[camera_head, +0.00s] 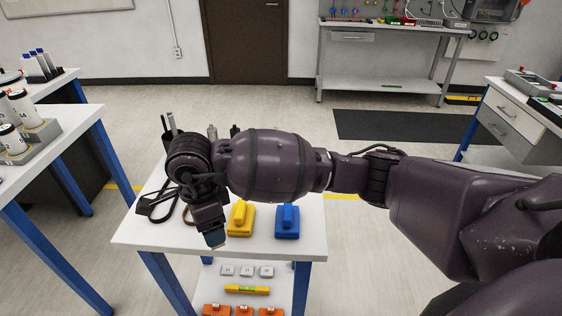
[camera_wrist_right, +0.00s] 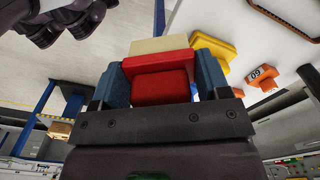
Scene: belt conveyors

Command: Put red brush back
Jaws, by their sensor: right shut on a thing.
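My right gripper (camera_head: 214,238) hangs over the front left edge of the small white table (camera_head: 316,232) in the head view. In the right wrist view its blue fingers (camera_wrist_right: 160,82) are shut on the red brush (camera_wrist_right: 160,88), which has a pale cream layer on its far side. The red brush is hidden by the gripper in the head view. A yellow brush (camera_head: 240,216) and a blue brush (camera_head: 287,222) sit side by side on the table, just right of the gripper. My left gripper is not in view.
Black-handled tools (camera_head: 160,203) lie on the table left of the gripper. A lower shelf (camera_head: 281,291) holds grey blocks, a yellow level (camera_head: 247,290) and orange items (camera_head: 243,310). A workbench (camera_head: 40,160) with white containers stands at left.

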